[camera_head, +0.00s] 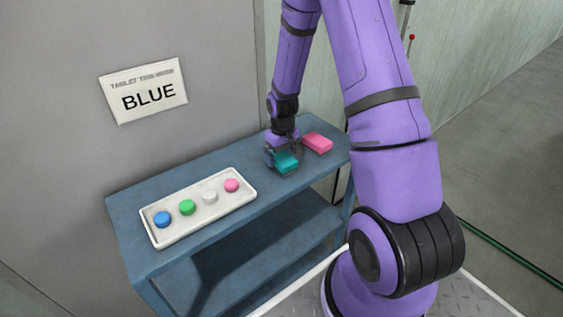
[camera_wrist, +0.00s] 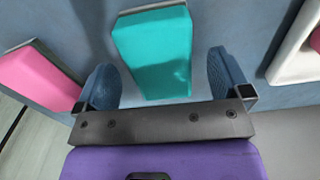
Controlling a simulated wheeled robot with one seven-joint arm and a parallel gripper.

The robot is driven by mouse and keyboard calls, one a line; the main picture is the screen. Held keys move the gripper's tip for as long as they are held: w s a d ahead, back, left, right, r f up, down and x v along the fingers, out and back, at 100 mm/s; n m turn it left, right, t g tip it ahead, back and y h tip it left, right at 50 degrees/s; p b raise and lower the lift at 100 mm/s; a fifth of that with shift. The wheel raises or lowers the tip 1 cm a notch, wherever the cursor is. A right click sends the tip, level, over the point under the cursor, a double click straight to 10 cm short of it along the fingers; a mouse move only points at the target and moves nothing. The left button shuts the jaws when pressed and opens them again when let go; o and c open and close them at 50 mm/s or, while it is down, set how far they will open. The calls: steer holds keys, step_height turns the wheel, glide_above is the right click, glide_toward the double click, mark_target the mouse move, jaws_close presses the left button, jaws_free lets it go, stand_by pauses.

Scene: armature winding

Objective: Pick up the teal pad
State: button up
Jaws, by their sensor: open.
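The teal pad (camera_head: 286,162) is a small block lying on the blue-grey shelf top, left of the pink pad. In the wrist view the teal pad (camera_wrist: 155,52) lies ahead of and partly between the two fingers. My gripper (camera_wrist: 166,78) is open, with one dark blue finger on each side of the pad's near end and visible gaps to it. In the head view my gripper (camera_head: 282,150) is over the pad and hides part of it. I cannot tell the exact height of the fingers above the shelf.
A pink pad (camera_head: 317,142) lies close by on the right; it shows at left in the wrist view (camera_wrist: 38,78). A white tray (camera_head: 160,238) with blue, green, white and pink round pieces stands to the left. A sign reading BLUE (camera_head: 146,91) is on the wall behind.

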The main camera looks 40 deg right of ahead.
steer(key=shift+f, duration=0.85)
steer(key=c, duration=1)
steer(key=shift+r, duration=0.1)
steer(key=shift+r, duration=0.4)
step_height(320, 180, up, 3)
steer(key=shift+s+f, duration=0.1)
steer(key=shift+s, duration=0.05)
steer(key=s+d+r, duration=0.1)
steer(key=s+d, duration=0.1)
steer(key=s, duration=1.3)
steer(key=shift+s+r, duration=0.15)
steer(key=shift+s, duration=0.15)
steer(key=shift+o, duration=0.3)
